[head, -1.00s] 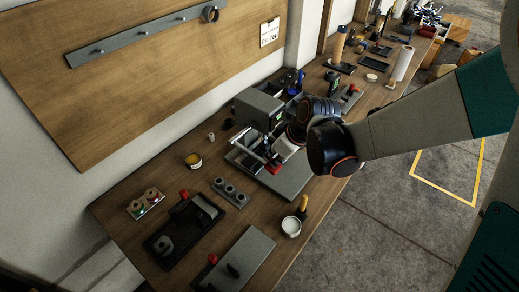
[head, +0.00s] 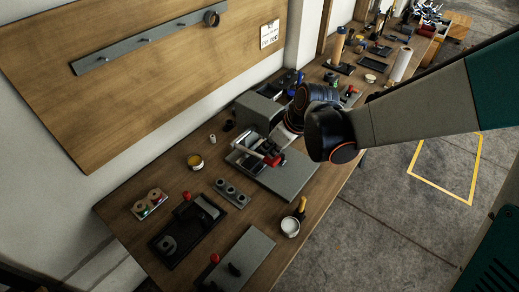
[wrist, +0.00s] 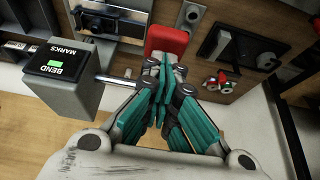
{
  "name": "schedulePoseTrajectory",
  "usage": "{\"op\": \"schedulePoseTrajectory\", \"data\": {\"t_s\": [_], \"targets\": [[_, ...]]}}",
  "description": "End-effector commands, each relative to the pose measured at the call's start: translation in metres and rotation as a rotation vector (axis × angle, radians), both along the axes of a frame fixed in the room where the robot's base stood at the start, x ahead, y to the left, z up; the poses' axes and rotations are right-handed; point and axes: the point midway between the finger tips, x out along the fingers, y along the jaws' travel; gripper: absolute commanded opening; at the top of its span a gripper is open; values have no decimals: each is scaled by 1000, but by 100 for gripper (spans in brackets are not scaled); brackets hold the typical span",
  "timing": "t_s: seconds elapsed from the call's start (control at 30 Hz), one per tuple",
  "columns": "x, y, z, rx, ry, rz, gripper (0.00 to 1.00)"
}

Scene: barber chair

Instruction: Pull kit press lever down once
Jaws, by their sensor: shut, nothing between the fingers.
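The grey press box (head: 262,110) stands on the bench beside a grey plate, and it also shows in the wrist view (wrist: 75,88) with a label reading "BEND MARKS" and a small green display. A metal rod (wrist: 115,80), which looks like the lever, runs from the box's side toward my fingers; its far end is hidden behind them. In the head view my wrist hides part of the press.
The grey plate (head: 288,178) lies in front of the press. Open floor lies to the right.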

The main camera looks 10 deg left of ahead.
Motion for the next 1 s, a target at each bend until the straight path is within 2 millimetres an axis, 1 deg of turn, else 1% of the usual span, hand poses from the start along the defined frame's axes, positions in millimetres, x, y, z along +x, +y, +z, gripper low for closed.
{"op": "schedulePoseTrajectory", "data": {"t_s": [0.13,0.27,0.73,0.83,1.0], "targets": [[0,0,0,0,0,0,0],[1,1,6,0,0,0,0],[7,14,54,0,-1,2,0],[8,16,58,0,-1,2,0],[8,16,57,0,0,1,0]]}}
